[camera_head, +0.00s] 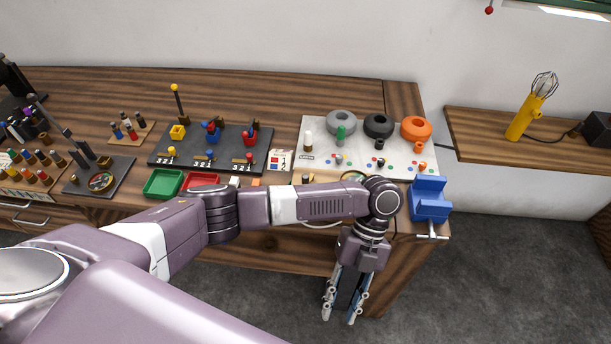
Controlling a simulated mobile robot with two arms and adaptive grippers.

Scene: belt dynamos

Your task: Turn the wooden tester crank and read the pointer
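My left gripper (340,319) hangs in front of the bench's front edge, fingers pointing down. The fingers stand apart, and I see nothing clearly held between them. A round brass-rimmed dial (101,181) lies on a dark board (72,189) with upright posts at the left of the bench. Its pointer is too small to read. I cannot make out a wooden crank for certain. My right gripper is not in view.
A blue vise (429,200) stands at the bench's right front corner. Green (164,183) and red (202,180) trays lie near the front edge. Grey, black and orange rings stand on the pale board.

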